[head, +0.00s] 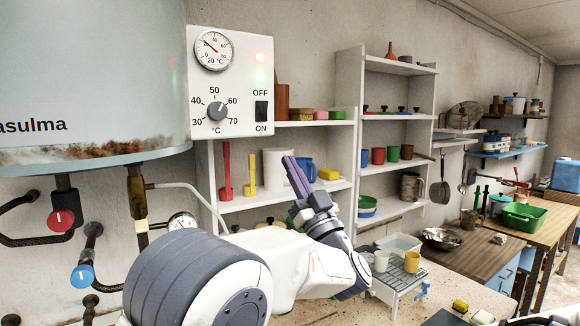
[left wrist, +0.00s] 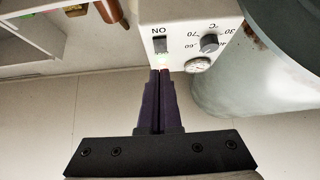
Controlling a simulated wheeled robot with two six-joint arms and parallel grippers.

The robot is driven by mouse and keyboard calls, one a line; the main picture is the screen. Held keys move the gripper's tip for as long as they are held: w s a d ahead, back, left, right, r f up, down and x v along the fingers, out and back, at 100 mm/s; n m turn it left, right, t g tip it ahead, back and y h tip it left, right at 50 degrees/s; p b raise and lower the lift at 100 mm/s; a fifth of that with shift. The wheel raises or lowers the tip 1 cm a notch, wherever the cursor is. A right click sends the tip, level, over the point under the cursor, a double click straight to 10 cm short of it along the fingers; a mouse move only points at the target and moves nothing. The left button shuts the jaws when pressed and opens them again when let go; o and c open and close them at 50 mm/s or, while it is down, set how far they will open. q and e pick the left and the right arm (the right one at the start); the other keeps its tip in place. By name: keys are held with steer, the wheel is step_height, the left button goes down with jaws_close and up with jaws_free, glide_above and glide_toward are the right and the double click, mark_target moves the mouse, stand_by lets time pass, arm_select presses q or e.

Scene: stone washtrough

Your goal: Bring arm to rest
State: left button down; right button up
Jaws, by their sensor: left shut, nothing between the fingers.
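My left gripper (head: 290,160) points up in the head view, its two purple fingers pressed together with nothing between them. In the left wrist view the closed fingers (left wrist: 160,73) point towards the white control box (left wrist: 180,25), which looks upside down there. In the head view the fingertips are below and right of that control box (head: 235,85); they appear in front of the shelves and touch nothing that I can make out. My left arm (head: 310,265) comes in from the lower left. My right gripper is not in view.
The boiler tank (head: 90,80) hangs at the upper left, with a red valve knob (head: 61,220) and a blue one (head: 82,275) below. White shelves (head: 349,120) with cups and bottles stand behind my gripper. A dish rack (head: 398,275) with cups stands right of my arm.

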arm_select(q)
steer(key=w+a+f+m+g+h, duration=0.2)
steer(key=w+a+f+m+h, duration=0.15)
steer(key=f+h, duration=0.35)
steer(key=w+a+f+m+g+h, duration=0.3)
steer(key=w+f+m+h, duration=0.15)
steer(key=f+h, duration=0.25)
steer(key=s+a+f+g, duration=0.5)
steer(key=s+f, duration=0.2)
steer(key=f, duration=0.2)
steer(key=s+a+f+g, duration=0.4)
steer(key=s+a+f, duration=0.2)
steer(key=f, duration=0.3)
steer(key=s+a+f+n+g+y, duration=0.1)
steer(key=s+a+f+g, duration=0.25)
steer(key=s, duration=0.55)
steer(key=s+a+f+n+g+y, duration=0.1)
steer(key=s+a+f+n+g, duration=0.2)
steer(key=s, duration=0.5)
steer(key=s+d+r+m+g+h, duration=0.1)
steer(key=s+d+r+m+g, duration=0.2)
steer(key=s+d+m, duration=0.5)
steer(key=s+d+r, duration=0.1)
steer(key=s+d, duration=0.4)
steer(key=shift+s+d+r+m, duration=0.2)
steer(key=shift+s+d+m, duration=0.1)
steer(key=shift+s+d, duration=0.1)
